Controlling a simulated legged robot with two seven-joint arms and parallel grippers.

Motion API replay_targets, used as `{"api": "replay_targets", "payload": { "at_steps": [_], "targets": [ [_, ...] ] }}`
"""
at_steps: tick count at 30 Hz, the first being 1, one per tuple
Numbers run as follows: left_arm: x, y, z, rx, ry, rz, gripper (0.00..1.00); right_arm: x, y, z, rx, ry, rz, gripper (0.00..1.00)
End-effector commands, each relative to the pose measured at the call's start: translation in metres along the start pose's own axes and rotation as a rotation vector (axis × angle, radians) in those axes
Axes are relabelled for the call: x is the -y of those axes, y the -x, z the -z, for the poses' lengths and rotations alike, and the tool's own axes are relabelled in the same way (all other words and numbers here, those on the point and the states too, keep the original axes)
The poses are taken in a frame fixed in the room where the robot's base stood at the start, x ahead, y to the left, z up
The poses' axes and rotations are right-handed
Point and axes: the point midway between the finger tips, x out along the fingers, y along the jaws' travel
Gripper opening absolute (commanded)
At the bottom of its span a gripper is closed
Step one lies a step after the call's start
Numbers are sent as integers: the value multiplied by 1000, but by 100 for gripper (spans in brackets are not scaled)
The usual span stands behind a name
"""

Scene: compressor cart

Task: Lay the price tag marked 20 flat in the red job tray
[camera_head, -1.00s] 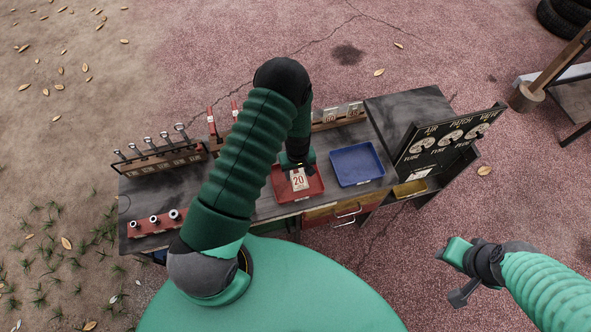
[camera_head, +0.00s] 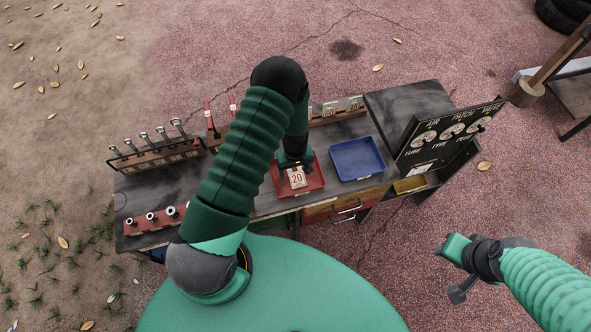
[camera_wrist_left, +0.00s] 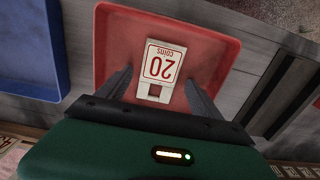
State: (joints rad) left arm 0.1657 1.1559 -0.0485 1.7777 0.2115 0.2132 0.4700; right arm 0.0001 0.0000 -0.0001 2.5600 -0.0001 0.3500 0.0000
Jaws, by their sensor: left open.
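The price tag marked 20 (camera_head: 297,177) lies in the red job tray (camera_head: 314,184), its printed face up. In the left wrist view the tag (camera_wrist_left: 163,66) looks flat on the floor of the red tray (camera_wrist_left: 215,37). My left gripper (camera_head: 293,163) is over the tray at the tag's far end. In the left wrist view its two fingers (camera_wrist_left: 157,85) are apart, one on each side of the tag, with gaps between them and its edges.
A blue tray (camera_head: 357,160) sits right of the red one. A rack with tags (camera_head: 340,110) stands behind. Wrenches (camera_head: 160,134) and a red socket rail (camera_head: 155,220) are at the left. A dark sign board (camera_head: 447,140) rises at the right end.

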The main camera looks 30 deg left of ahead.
Motion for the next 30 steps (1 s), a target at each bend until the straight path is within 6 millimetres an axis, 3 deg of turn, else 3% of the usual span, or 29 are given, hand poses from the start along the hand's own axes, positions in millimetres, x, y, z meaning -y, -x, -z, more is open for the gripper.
{"api": "replay_targets", "payload": {
  "at_steps": [5,18,21,25,30],
  "targets": [
    [-1,13,1,-3,0,-1,75,0,0,0,0,0,0,36],
    [-3,134,0,-5,-1,-2,75,0,-3,-1,0,0,0,36],
    [-3,153,-1,-4,-2,0,75,0,-3,-1,0,0,0,36],
    [-3,166,-1,-2,-1,2,75,0,-3,-1,0,0,0,36],
    [-2,168,-1,0,0,4,75,0,-3,-1,0,0,0,36]
  ]
}}
